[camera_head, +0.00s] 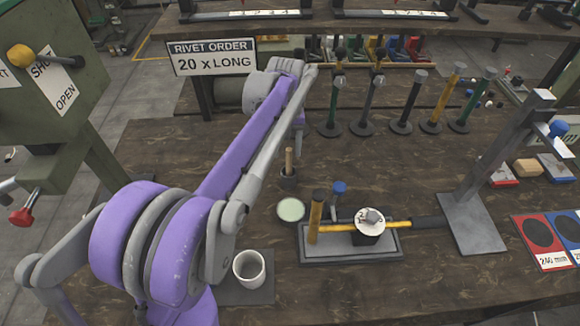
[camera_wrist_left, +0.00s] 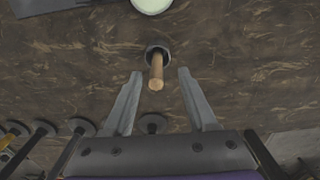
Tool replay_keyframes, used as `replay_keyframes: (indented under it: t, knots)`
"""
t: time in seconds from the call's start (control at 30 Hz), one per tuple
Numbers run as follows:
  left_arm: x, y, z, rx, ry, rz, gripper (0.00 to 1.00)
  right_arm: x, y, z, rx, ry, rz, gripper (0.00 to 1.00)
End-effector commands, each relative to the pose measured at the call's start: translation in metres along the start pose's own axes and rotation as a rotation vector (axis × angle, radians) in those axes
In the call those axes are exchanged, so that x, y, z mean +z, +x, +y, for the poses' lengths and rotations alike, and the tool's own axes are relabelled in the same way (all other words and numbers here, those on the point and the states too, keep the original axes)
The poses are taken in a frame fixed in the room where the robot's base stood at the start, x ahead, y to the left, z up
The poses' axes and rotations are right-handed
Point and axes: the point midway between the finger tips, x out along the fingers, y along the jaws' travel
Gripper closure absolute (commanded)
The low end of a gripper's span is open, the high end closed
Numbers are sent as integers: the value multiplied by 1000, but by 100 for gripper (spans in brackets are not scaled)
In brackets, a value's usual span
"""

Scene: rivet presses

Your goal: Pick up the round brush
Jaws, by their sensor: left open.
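The round brush shows as an upright wooden handle (camera_head: 289,158) in a small dark round holder (camera_head: 288,177) on the brown table; its lower part is hidden. In the left wrist view the handle (camera_wrist_left: 156,72) points toward the camera, between the tips of two open fingers. My left gripper (camera_head: 299,138) hangs from the arm just behind the brush, partly hidden by the arm. In the left wrist view my left gripper (camera_wrist_left: 160,76) is open and holds nothing; gaps show on both sides of the handle. My right gripper is not in view.
A pale green disc (camera_head: 291,209) lies in front of the brush. A white cup (camera_head: 249,267) stands near the front edge. A grey tray (camera_head: 350,254) holds a hammer. Several upright tools (camera_head: 408,108) stand on round bases behind. A green press (camera_head: 60,90) is at left.

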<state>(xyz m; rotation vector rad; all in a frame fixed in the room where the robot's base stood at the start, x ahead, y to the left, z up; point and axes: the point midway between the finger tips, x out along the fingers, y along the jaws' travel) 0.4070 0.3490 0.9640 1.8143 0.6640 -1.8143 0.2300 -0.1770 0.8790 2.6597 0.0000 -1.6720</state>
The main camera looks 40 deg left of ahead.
Motion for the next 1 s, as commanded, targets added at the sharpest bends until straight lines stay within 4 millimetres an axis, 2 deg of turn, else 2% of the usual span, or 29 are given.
replay_keyframes:
  t: [0.23,0.5,0.8,0.83,1.0]
  knots:
    - [-1,21,1,0,2,1,43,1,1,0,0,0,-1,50]
    - [-3,60,4,0,2,1,43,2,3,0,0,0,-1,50]
    - [-3,66,4,0,2,1,43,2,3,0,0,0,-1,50]
    - [-3,66,4,0,2,1,44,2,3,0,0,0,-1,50]
    - [-3,65,4,0,2,1,75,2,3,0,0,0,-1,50]
